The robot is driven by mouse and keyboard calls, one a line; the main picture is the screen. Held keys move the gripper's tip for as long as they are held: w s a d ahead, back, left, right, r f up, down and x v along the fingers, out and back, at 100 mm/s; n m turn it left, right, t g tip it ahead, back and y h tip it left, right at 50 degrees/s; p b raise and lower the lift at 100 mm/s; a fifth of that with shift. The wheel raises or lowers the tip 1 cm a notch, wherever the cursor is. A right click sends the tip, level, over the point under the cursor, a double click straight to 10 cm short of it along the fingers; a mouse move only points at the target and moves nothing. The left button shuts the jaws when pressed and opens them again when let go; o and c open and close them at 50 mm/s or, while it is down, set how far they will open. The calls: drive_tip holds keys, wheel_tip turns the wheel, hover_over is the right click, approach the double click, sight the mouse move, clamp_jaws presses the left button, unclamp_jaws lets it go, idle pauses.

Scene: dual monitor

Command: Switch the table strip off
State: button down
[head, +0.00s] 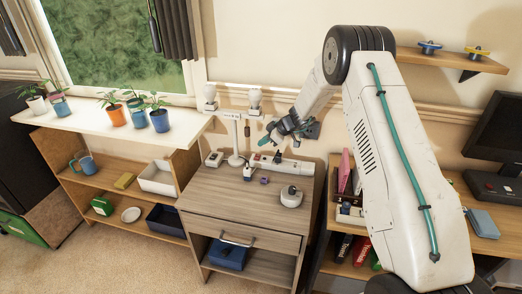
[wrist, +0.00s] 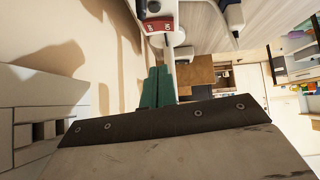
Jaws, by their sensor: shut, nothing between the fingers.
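A white power strip (head: 293,166) lies along the back of the wooden side table (head: 225,190), near the wall. In the wrist view a red rocker switch (wrist: 158,25) with white marks sits on a white housing at the top, ahead of my fingertips. I cannot tell its position. My gripper (head: 265,141) is above the back of the table, near the strip. In the wrist view its teal fingers (wrist: 158,86) are together with nothing between them. They look apart from the switch. Part of the strip is hidden by objects in front.
Potted plants (head: 159,119) line the left shelf top. A monitor (head: 497,135) stands at right.

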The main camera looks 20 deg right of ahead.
drive_tip(key=d+v, duration=0.1)
drive_tip(key=v, duration=0.7)
drive_tip(key=shift+w, duration=0.35)
drive_tip(key=s+a+f+m+g, duration=0.1)
drive_tip(key=s+f+m+g, duration=0.1)
drive_tip(key=s+m, duration=0.35)
drive_tip(key=s+a+r+m+h, duration=0.2)
drive_tip(key=s+r, duration=0.6)
drive_tip(key=s, duration=0.8)
drive_tip(key=s+a+r+m+g+h, duration=0.1)
drive_tip(key=s+a+r+m+h, duration=0.1)
drive_tip(key=s+r, duration=0.7)
drive_tip(key=s+a+r+m+h, duration=0.2)
drive_tip(key=s+r, duration=0.6)
drive_tip(key=s, duration=1.5)
drive_tip(key=shift+s+a+r+g+h, duration=0.25)
drive_tip(key=shift+a+g+h, duration=0.15)
drive_tip(key=shift+a+h, duration=0.2)
